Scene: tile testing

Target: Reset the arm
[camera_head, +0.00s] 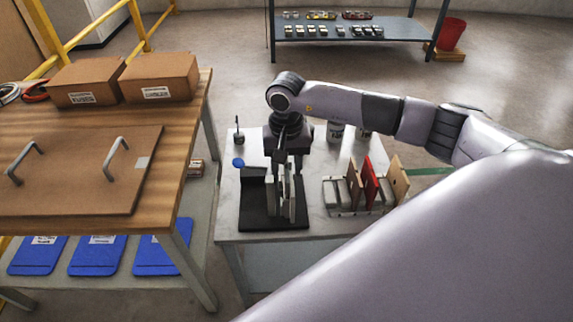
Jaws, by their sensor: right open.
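My right arm comes in from the right and reaches over a small grey table (318,226). Its gripper (285,188) points down over a black fixture (262,218) on that table. The jaws are open, with their fingers close to pale upright plates at the fixture. Whether the fingers touch anything there I cannot tell. A rack (350,209) to the right holds upright tiles, among them a red tile (370,181) and a tan tile (399,179). My left gripper is not in view.
A wooden table (185,130) at left bears two cardboard boxes (92,82) and a brown board with two handles (75,170). Blue clipboards (97,256) lie on its lower shelf. A blue-topped table (340,30) and red bin (451,33) stand at the back. Cans (335,132) stand behind the rack.

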